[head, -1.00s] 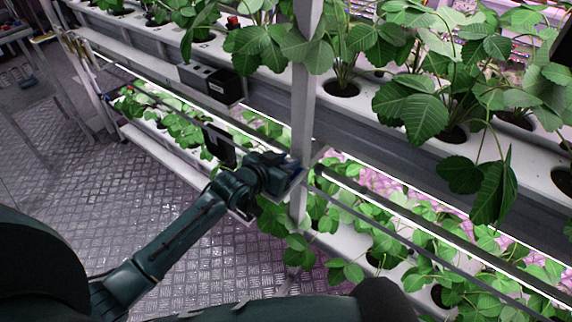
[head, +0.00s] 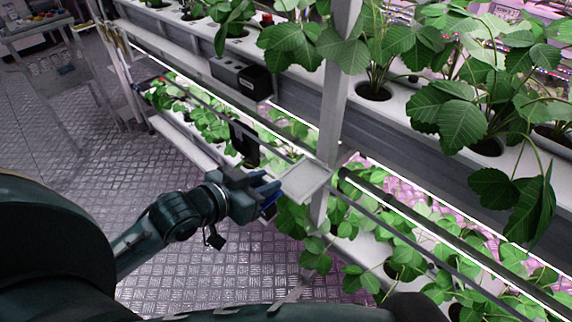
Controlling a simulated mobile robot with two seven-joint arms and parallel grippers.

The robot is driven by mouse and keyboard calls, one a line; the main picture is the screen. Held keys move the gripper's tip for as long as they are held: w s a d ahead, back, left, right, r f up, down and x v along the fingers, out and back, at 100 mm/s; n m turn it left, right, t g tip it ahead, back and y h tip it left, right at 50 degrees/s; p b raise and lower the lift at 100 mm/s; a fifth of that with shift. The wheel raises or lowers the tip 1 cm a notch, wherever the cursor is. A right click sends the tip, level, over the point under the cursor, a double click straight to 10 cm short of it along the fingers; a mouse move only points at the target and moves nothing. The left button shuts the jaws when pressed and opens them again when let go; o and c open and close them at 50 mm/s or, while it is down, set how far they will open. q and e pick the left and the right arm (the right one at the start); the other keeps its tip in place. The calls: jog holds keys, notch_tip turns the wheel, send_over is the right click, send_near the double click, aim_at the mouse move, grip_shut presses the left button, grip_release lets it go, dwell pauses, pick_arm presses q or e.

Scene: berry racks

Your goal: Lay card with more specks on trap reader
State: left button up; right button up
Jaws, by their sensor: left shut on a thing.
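My left gripper (head: 268,193) comes in from the left at the lower rack level, and its jaws are shut on a thin thing, taken to be a card. Blue shows at its fingertips. A pale, square, rimmed plate (head: 305,181) lies just right of the fingertips, in front of the white post. I cannot tell whether the plate is fixed to the rack or touches the gripper. No specks can be made out. A dark box with a small label (head: 240,77) sits on the rack beam; I cannot tell whether it is the trap reader. My right gripper is not in view.
The white upright post (head: 335,105) stands just behind the plate. Leafy plants (head: 455,105) fill the upper and lower gutters. A dark flat panel (head: 243,144) hangs at the lower level. The metal floor (head: 190,275) is open on the left.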

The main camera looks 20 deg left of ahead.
pick_arm(q)
jog(key=shift+s+a, duration=0.25)
jog(key=shift+s, duration=0.4)
jog(key=shift+s+a, duration=0.2)
jog(key=shift+s, duration=0.5)
jog(key=shift+s+a, duration=0.25)
jog(key=shift+s, duration=0.4)
jog(key=shift+r, duration=0.1)
